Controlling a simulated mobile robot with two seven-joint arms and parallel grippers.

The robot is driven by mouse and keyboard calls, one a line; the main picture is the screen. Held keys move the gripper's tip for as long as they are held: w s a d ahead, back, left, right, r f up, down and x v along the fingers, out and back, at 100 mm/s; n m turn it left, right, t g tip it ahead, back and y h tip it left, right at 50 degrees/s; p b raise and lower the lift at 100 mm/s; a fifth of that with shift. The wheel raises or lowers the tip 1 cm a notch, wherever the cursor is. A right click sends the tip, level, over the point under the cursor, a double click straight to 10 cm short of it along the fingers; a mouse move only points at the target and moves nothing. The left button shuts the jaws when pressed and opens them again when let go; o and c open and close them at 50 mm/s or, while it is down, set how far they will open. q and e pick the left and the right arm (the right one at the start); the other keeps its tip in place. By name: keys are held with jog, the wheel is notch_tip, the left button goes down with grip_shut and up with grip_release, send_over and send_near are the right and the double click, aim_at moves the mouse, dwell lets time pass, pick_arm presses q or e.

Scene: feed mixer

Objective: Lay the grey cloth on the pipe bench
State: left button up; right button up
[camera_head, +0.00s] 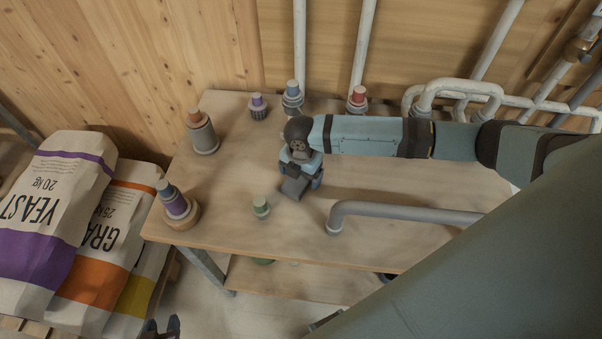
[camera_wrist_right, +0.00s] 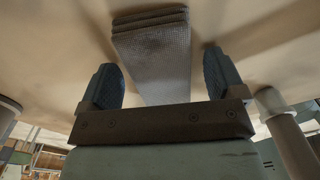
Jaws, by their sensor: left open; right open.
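The grey cloth (camera_wrist_right: 152,62), folded into a narrow strip with layered edges at its far end, lies between the fingers of my right gripper (camera_wrist_right: 163,85) in the right wrist view. Both fingers stand apart from its sides, so the gripper is open. In the head view my right gripper (camera_head: 302,180) is low over the wooden pipe bench (camera_head: 235,185), with a small dark grey patch at its front. I cannot tell how much of that patch is cloth. My left gripper (camera_head: 160,328) shows only at the bottom edge, its fingertips apart, with no cloth seen there.
Several capped fittings line the left and back edges. Feed sacks (camera_head: 60,215) stand left of the bench. White pipes run along the back wall.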

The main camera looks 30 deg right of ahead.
notch_tip(320, 180, up, 12)
dwell(0.4)
dwell(0.4)
